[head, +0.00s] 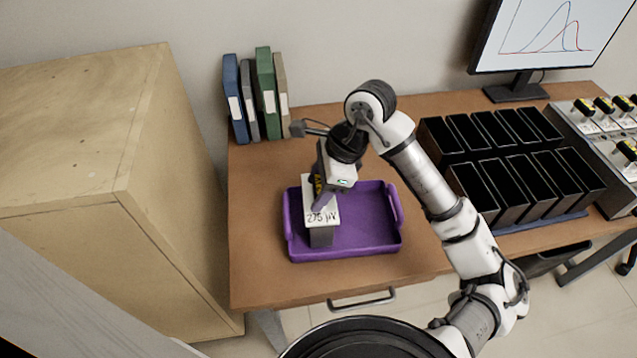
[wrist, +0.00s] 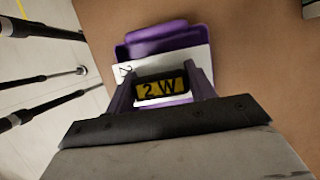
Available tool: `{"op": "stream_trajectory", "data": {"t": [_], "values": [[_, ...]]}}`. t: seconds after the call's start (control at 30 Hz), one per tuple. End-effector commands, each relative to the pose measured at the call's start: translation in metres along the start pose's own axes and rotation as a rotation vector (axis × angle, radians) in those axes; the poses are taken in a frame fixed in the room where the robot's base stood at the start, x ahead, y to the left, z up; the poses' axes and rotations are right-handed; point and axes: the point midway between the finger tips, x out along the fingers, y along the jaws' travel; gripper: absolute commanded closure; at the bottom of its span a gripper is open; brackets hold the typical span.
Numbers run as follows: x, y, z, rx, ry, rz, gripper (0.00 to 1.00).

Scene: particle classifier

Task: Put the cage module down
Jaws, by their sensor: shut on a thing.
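The cage module (head: 321,216) is a box with a white top marked "275 µV" and a dark grey body. It is in or just above the purple tray (head: 375,245), at the tray's left side; I cannot tell if it touches the tray floor. My gripper (head: 322,198) comes from above and is shut on the module's black and yellow handle. In the wrist view the handle (wrist: 161,88), with yellow lettering "2.W", sits between both fingers. The module's white top (wrist: 195,62) shows behind it, with part of the purple tray (wrist: 160,35) beyond.
Black open bins (head: 490,205) stand in rows right of the tray. Binders (head: 262,92) stand at the table's back left. A monitor (head: 545,35) and devices with yellow-black handles (head: 600,130) are on the right. A wooden cabinet (head: 130,190) stands left. The tray's right half is empty.

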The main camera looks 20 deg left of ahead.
Motion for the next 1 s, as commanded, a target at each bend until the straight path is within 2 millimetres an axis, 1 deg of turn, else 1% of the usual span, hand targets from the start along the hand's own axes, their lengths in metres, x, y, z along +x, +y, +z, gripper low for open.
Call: {"op": "stream_trajectory", "data": {"t": [0.2,0.63,0.67,0.8,0.83,1.0], "values": [[-0.0001,-0.0001,0.0000,-0.001,0.000,-0.001,0.98],[0.0070,-0.0002,-0.0031,0.000,0.000,-0.001,0.98],[0.0068,-0.0001,-0.0030,0.000,0.001,0.000,0.44],[0.0059,-0.0001,-0.0026,0.001,0.000,0.000,0.26],[0.0059,-0.0001,-0.0025,0.000,0.000,0.000,0.24],[0.0059,-0.0001,-0.0026,0.000,0.000,0.000,0.24]]}}
